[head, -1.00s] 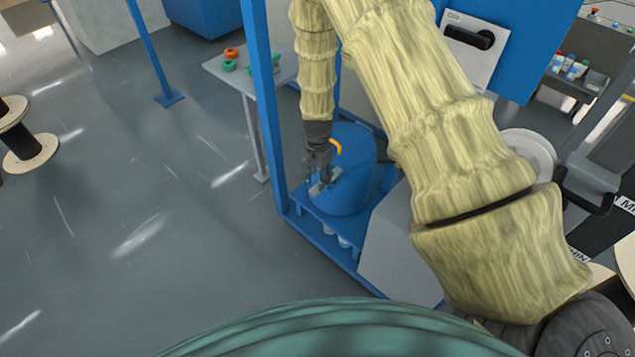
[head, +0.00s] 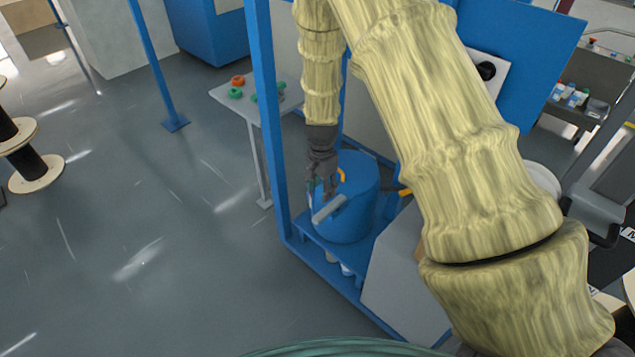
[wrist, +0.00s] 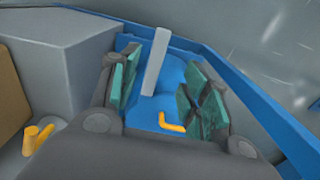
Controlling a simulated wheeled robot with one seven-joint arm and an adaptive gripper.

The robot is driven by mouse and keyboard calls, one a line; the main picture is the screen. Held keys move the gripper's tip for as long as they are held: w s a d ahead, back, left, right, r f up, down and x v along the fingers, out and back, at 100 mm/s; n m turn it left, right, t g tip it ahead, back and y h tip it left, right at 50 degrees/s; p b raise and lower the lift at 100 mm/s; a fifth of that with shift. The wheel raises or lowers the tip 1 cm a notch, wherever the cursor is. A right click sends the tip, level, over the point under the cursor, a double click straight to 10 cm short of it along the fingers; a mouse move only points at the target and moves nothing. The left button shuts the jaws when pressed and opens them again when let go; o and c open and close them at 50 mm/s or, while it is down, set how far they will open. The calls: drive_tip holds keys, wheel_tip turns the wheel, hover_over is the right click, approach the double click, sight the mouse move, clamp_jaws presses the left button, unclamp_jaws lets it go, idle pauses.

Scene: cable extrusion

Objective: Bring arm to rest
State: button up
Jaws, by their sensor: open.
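My gripper (head: 322,185) hangs at the end of my yellow-sleeved arm, pointing down in front of a blue drum (head: 352,212). In the wrist view my gripper (wrist: 156,90) is open, its two green-padded fingers apart. A grey bar-shaped handle (wrist: 156,62) shows between and beyond the fingers, with blue surface around it. In the head view the grey handle (head: 329,208) is just below the fingertips. Nothing is held. Whether a finger touches the drum or handle cannot be told.
A yellow bent handle (wrist: 172,123) lies close to the fingers. A blue frame post (head: 264,100) stands left of my arm. A small table (head: 222,95) with red and green rings is behind it. A grey box (head: 398,265) is at right. Open floor lies left.

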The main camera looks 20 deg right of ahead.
drive_tip(key=s+f+n+h, duration=0.1)
drive_tip(key=s+f+n, duration=0.3)
drive_tip(key=s+f, duration=0.7)
drive_tip(key=s+a+f+n, duration=0.1)
drive_tip(key=s+a+n, duration=0.1)
drive_tip(key=s, duration=0.7)
drive_tip(key=s+a+f+n, duration=0.2)
drive_tip(key=s+n, duration=0.2)
drive_tip(key=s, duration=0.5)
drive_tip(key=s+a+f+n+y, duration=0.1)
drive_tip(key=s+a+f+n, duration=0.1)
drive_tip(key=s, duration=0.7)
drive_tip(key=shift+s+a+f+n, duration=0.25)
drive_tip(key=shift+s+n, duration=0.15)
drive_tip(key=shift+n, duration=0.2)
